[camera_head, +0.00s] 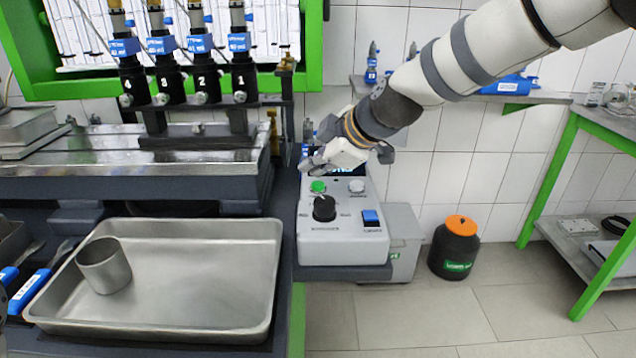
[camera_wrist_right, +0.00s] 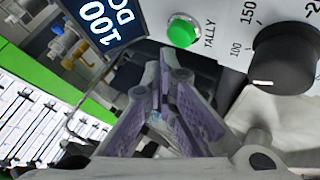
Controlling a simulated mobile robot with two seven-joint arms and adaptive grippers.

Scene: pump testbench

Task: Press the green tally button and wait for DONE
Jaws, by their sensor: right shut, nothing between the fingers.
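The green tally button (camera_head: 318,186) sits on the sloped top of the grey control box (camera_head: 345,245), at its upper left. In the right wrist view the green button (camera_wrist_right: 181,31) is in full view, with the word TALLY beside it. My right gripper (camera_head: 310,166) is shut and empty, just above and behind the button. In the right wrist view its fingertips (camera_wrist_right: 165,72) are apart from the button. The display (camera_wrist_right: 98,22) is lit and reads 100 and the letters DO, with the rest cut off.
A black knob (camera_head: 324,208), a white button (camera_head: 356,186) and a blue switch (camera_head: 371,217) share the box. A metal tray (camera_head: 190,330) with a steel cup (camera_head: 104,266) lies at left. The pump bench (camera_head: 200,150) stands behind it. A black orange-lidded container (camera_head: 454,248) is on the floor.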

